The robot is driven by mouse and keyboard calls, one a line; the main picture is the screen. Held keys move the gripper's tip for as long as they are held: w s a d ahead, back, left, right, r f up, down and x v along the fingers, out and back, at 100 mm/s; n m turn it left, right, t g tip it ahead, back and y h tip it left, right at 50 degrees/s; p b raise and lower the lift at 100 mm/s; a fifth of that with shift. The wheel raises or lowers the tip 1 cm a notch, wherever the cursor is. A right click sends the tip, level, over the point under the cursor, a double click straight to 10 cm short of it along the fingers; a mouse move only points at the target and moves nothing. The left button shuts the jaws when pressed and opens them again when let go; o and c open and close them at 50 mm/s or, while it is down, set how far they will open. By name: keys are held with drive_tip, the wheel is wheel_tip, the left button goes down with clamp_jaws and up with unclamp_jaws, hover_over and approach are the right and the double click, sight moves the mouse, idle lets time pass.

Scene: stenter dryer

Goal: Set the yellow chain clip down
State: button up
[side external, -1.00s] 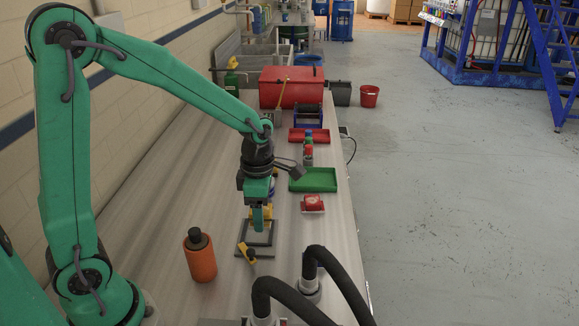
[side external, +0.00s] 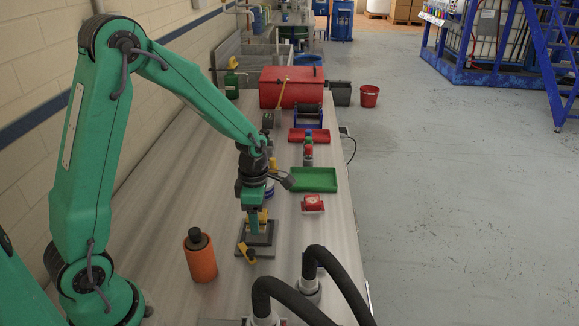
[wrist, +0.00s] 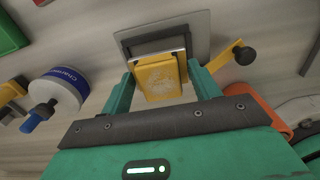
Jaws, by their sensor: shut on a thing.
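The yellow chain clip (wrist: 158,78) is between the two green fingers of my gripper (wrist: 163,92) in the wrist view, with a dark and silvery part at its far end. In the side view my gripper (side external: 254,230) points down, and part of the yellow clip (side external: 263,216) shows beside its fingers. A flat grey plate (side external: 267,240) lies under the gripper; it also shows behind the clip in the wrist view (wrist: 198,30). I cannot tell whether the clip touches the plate. A yellow lever with a black knob (side external: 246,253) sits at the plate's near edge.
An orange cylinder with a dark top (side external: 200,257) stands left of the plate. A red and white object (side external: 312,203) and a green tray (side external: 314,179) lie to the right. Black hoses (side external: 325,262) arch at the front. A blue and white roll (wrist: 60,88) is close by.

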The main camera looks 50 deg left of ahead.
drive_tip(key=shift+f, duration=0.55)
drive_tip(key=shift+f, duration=0.6)
drive_tip(key=o, duration=1.1)
drive_tip(key=shift+r, duration=0.15)
wheel_tip(320, 180, up, 13)
idle(0.4)
